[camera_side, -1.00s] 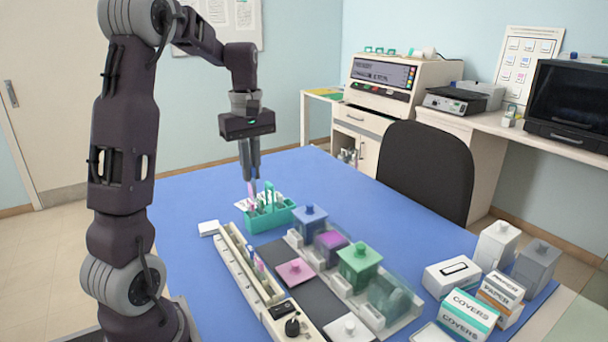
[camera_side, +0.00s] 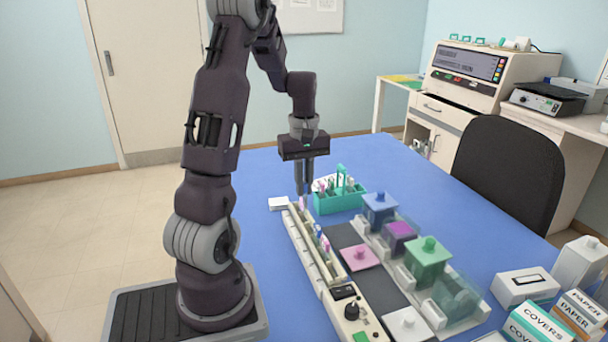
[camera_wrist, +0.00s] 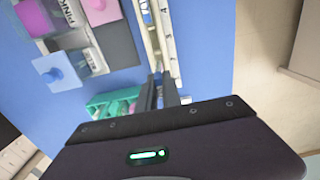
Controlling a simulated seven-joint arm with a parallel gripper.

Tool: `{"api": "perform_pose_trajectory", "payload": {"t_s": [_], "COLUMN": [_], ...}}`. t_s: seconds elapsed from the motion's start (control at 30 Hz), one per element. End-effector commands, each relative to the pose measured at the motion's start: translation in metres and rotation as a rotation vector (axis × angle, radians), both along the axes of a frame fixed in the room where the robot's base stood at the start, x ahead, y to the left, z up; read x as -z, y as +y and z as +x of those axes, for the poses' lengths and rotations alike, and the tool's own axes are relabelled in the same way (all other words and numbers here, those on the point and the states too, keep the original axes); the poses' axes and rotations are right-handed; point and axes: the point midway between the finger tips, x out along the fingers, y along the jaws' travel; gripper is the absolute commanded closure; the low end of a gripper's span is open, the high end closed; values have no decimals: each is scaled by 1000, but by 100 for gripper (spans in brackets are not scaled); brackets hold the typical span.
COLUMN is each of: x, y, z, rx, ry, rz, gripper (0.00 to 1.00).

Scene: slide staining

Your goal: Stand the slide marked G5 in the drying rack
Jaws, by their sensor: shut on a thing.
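My gripper (camera_side: 304,192) is shut on a slide (camera_side: 303,202) with a pinkish part showing at the fingertips. The marking on it is too small to read. My gripper points down over the far end of a long cream rack (camera_side: 322,268), left of a teal slide carrier (camera_side: 340,207); I cannot tell whether the held slide touches the rack. The rack holds several upright slides with coloured ends farther along. In the wrist view my fingers (camera_wrist: 160,90) are at the end of the rack (camera_wrist: 154,40), beside the teal carrier (camera_wrist: 98,107); the held slide is hardly visible there.
Several slides stand in the teal carrier. Blue (camera_side: 380,207), purple (camera_side: 399,235) and green (camera_side: 428,260) lidded jars stand to the right. Blue table is clear behind the carrier.

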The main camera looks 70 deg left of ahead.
Motion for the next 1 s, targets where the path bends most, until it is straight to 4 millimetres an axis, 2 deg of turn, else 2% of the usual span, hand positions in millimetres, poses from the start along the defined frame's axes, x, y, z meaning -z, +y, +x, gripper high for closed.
{"api": "perform_pose_trajectory", "payload": {"t_s": [0.6, 1.0], "x": [52, 57], "y": [0, 0], "z": [0, 0], "rx": [1, 0], "ry": [1, 0], "rz": [-1, 0], "gripper": [100, 100]}}
